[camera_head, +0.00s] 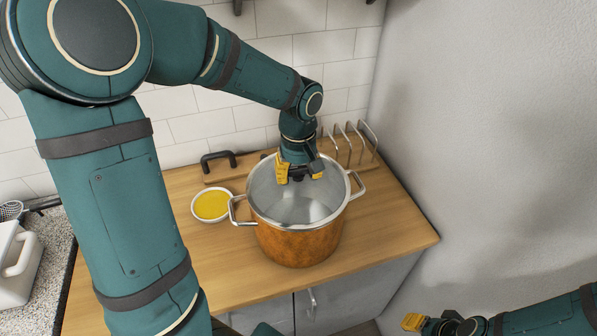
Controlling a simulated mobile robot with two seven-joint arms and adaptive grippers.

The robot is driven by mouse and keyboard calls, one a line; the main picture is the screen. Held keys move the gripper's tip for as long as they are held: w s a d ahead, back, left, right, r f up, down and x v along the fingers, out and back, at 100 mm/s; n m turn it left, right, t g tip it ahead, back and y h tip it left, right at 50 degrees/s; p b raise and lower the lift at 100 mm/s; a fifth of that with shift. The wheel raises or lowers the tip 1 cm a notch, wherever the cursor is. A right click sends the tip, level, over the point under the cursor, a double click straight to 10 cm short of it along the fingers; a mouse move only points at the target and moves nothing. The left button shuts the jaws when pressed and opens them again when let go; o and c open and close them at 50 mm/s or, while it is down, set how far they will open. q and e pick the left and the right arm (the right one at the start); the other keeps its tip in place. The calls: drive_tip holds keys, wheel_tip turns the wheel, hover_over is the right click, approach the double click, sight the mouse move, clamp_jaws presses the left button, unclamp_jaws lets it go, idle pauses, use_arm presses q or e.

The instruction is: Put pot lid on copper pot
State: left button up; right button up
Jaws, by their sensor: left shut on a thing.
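The copper pot (300,249) stands on the wooden counter, with a steel handle on each side and a pale metal rim. My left gripper (299,176) points down over the pot's mouth, its yellow fingertips shut around a small dark knob. The knob seems to belong to the pot lid (296,206), which looks like clear glass over the grey inside of the pot. I cannot tell whether the lid rests fully on the rim or is slightly above it. My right gripper (413,322) is at the bottom right, away from the pot; its finger opening is unclear.
A white bowl of yellow contents (212,205) stands left of the pot. A metal rack (352,144) is behind it, near the wall. A dark handle (217,160) shows at the back left. The wooden counter (393,234) is clear at the right.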

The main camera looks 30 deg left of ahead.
use_arm(q)
drive_tip(key=shift+f, duration=0.1)
idle(0.7)
drive_tip(key=o, duration=1.4)
wheel_tip(320, 180, up, 12)
drive_tip(key=shift+r, duration=0.1)
